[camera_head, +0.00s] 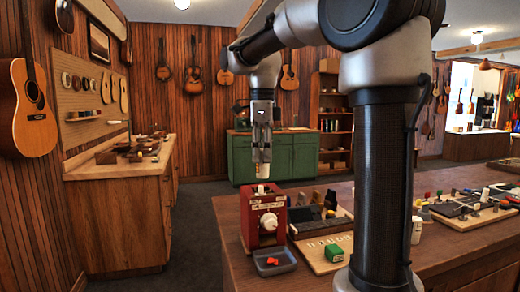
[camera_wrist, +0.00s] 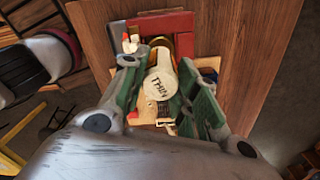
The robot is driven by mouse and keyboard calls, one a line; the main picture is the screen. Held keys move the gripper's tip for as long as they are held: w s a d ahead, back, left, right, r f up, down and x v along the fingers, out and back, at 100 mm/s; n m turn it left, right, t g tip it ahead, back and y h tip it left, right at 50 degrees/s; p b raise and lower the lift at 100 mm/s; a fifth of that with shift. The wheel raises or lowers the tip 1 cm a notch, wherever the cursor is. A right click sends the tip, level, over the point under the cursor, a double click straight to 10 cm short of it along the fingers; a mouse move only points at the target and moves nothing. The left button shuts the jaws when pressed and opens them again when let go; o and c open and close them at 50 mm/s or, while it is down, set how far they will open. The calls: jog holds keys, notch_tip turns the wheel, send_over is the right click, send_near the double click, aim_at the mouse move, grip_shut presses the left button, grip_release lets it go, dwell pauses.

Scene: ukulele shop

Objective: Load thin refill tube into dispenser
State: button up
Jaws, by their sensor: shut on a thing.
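The refill tube, its pale round cap (camera_wrist: 160,84) marked "THIN" in the wrist view, is between the green finger pads of my gripper (camera_head: 262,165). In the head view its lower end (camera_head: 262,187) pokes out below the fingers, pointing down. The red dispenser (camera_head: 263,222), with a white knob on its front, stands on the wooden counter just below the tube. In the wrist view the dispenser (camera_wrist: 168,22) lies behind the tube, with a brass-coloured ring (camera_wrist: 160,42) partly hidden by the cap. A gap seems to show between tube and dispenser in the head view.
A grey tray (camera_head: 275,263) sits in front of the dispenser. To its right are a wooden board (camera_head: 318,258) with a green block (camera_head: 334,253) and a rack of dark pieces (camera_head: 318,215). My arm column hides part of the counter. Tools crowd the counter's right side.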

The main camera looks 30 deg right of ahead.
aim_at(263, 174)
jog(key=shift+f, duration=2.65)
jog(key=shift+f, duration=0.55)
jog(key=o, duration=0.7)
jog(key=shift+r, duration=5.5)
jog(key=s+f+n+t, duration=0.1)
jog(key=s+f+n, duration=0.4)
jog(key=n, duration=0.3)
jog(key=s+d+f+n+t, duration=0.1)
jog(key=s+f+n+t, duration=0.1)
jog(key=s+f+n, duration=0.3)
jog(key=s+f+n+t, duration=0.1)
jog(key=s+f+n, duration=0.5)
jog(key=s+n, duration=0.4)
jog(key=shift+s+d+n, duration=0.25)
jog(key=shift+n, duration=0.75)
